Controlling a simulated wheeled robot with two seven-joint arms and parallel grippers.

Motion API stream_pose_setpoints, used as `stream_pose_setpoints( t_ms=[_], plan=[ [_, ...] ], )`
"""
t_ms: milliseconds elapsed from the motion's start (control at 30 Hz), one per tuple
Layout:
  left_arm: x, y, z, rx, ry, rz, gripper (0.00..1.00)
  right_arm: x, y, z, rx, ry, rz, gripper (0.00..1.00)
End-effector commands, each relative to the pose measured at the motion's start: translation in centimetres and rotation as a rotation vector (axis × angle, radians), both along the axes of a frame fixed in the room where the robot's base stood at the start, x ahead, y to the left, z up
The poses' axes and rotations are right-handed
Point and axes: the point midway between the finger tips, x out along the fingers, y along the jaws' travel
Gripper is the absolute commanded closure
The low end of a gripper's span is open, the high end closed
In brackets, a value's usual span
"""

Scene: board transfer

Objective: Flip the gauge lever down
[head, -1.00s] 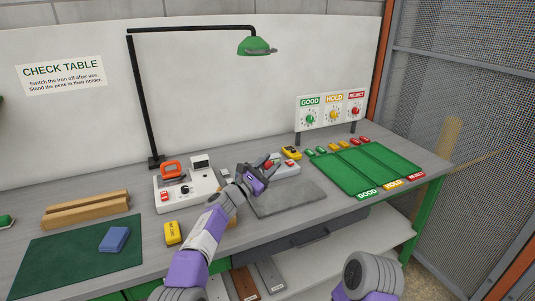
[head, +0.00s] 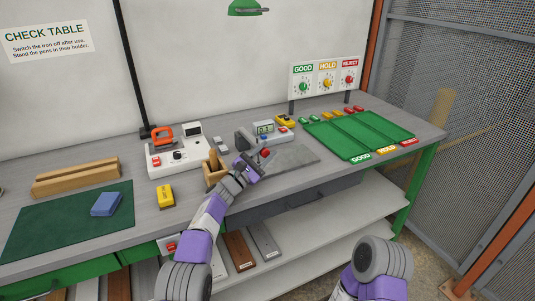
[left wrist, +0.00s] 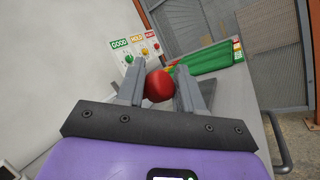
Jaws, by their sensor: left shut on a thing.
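The gauge (head: 281,131) is a light grey unit at the back of the table, with a small lit display (head: 264,128) and a dark part at its left. Its lever ends in a red ball knob (head: 265,152), which sits low in front of the gauge, just above the grey plate. My left gripper (head: 257,158) is shut on this knob. The left wrist view shows the red knob (left wrist: 159,86) between the two grey fingers. The lever's shaft is mostly hidden. My right arm shows at the lower right, but its gripper is out of view.
The grey plate (head: 298,156) lies right of my left gripper. A wooden holder (head: 213,170) stands close on its left, with a yellow block (head: 165,195) and an iron station (head: 160,163) further left. A green tray (head: 348,137) is at the right.

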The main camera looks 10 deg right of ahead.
Motion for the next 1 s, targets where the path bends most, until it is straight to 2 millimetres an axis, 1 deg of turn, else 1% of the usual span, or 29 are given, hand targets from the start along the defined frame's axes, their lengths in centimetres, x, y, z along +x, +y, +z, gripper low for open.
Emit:
stream_pose_setpoints(
  t_ms=[33,267,300,433,667,767,867,1000],
  plan=[
    [-0.4,-0.6,0.0,-0.003,0.001,-0.016,1.0,0.0,0.0,0.0,0.0,0.0,0.0,0.05],
    [-0.4,-0.7,-0.1,-0.002,0.003,-0.017,1.0,0.0,0.0,0.0,0.0,0.0,0.0,0.05],
    [-0.4,-0.7,-0.1,-0.001,0.003,-0.018,0.62,0.0,0.0,0.0,0.0,0.0,0.0,0.05],
    [-0.3,-0.6,-0.1,-0.001,0.003,-0.015,0.42,0.0,0.0,0.0,0.0,0.0,0.0,0.05],
    [-0.2,-0.3,-0.1,0.0,0.003,-0.009,0.42,0.0,0.0,0.0,0.0,0.0,0.0,0.05],
    [-0.1,-0.3,0.2,0.0,0.002,-0.008,0.42,0.0,0.0,0.1,0.0,0.0,0.0,0.05],
    [-0.2,-0.3,1.3,-0.001,0.001,-0.007,0.42,0.0,0.0,0.5,0.0,0.0,0.0,0.05],
    [-0.2,-0.3,4.1,0.001,-0.001,-0.007,0.42,0.0,0.0,1.5,0.0,0.0,0.0,0.05]
  ],
)
